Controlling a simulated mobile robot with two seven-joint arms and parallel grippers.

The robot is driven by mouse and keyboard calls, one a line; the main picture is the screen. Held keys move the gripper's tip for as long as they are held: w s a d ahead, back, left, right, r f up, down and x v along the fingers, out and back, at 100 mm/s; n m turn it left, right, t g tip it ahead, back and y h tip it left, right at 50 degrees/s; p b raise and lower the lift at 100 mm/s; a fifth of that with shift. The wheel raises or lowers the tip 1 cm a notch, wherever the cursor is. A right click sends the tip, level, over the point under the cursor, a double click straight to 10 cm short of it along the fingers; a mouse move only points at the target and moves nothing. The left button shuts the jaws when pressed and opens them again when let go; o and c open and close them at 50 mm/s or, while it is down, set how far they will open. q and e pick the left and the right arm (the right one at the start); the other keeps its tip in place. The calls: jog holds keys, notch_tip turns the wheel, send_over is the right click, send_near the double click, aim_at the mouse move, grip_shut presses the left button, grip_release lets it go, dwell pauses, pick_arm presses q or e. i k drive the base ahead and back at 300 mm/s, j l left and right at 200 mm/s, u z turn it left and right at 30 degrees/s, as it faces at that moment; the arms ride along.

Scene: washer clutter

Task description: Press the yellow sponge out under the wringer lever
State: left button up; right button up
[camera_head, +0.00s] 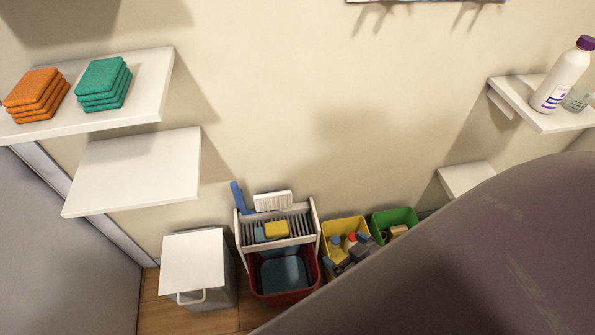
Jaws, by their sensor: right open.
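The yellow sponge (277,229) lies on the slatted grey and white wringer (247,246), which sits over the red bucket (273,297). A teal piece shows beside the sponge, partly behind it. A blue handle (237,197), apparently the wringer lever, stands up at the wringer's left rear. A white slotted plate (272,201) is raised behind the sponge, clear of it. My right gripper (347,258) is small and dark in view, over the yellow bin to the right of the wringer. It is open and apart from the sponge and the handle. My left gripper is out of view.
A yellow bin (344,224) with bottles and a green bin (394,217) stand right of the bucket. A white lidded bin (193,260) stands left. Shelves hold orange sponges (36,91), green sponges (103,83) and a white bottle (562,77). A large dark shape covers the lower right.

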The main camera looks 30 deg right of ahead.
aim_at(271, 201)
jog(key=k+z, duration=0.2)
jog(key=z, duration=0.15)
jog(key=k+j+z, duration=0.1)
jog(key=z, duration=0.25)
jog(key=k, duration=0.05)
